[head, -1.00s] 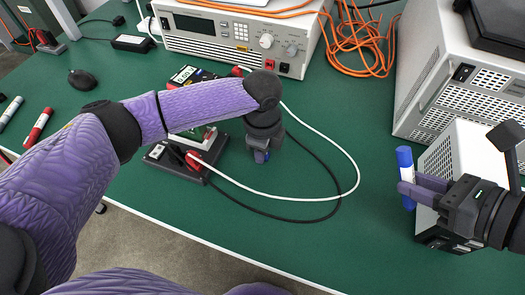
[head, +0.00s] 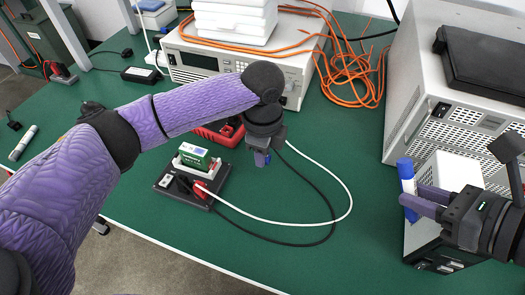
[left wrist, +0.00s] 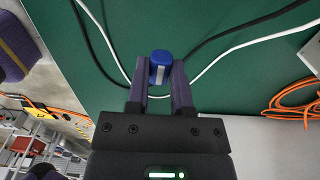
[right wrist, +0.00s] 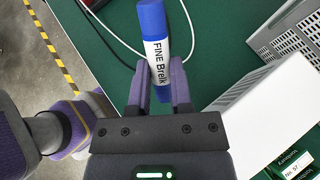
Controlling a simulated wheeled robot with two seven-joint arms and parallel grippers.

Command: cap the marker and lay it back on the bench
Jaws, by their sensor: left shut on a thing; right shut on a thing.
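My right gripper (head: 434,202) is shut on the marker (head: 405,170), which stands roughly upright between its fingers, blue end up. My left gripper (head: 262,157) is shut on a small blue cap (left wrist: 160,62), seen between the fingertips in the left wrist view. The cap and marker are well apart, both above the green bench (head: 310,243).
A black fixture (head: 168,189) with a green block, white cable and black cable sits below my left arm. A power supply (head: 202,57) and orange cable (head: 350,75) are behind. A white box (head: 449,170) stands beside my right gripper.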

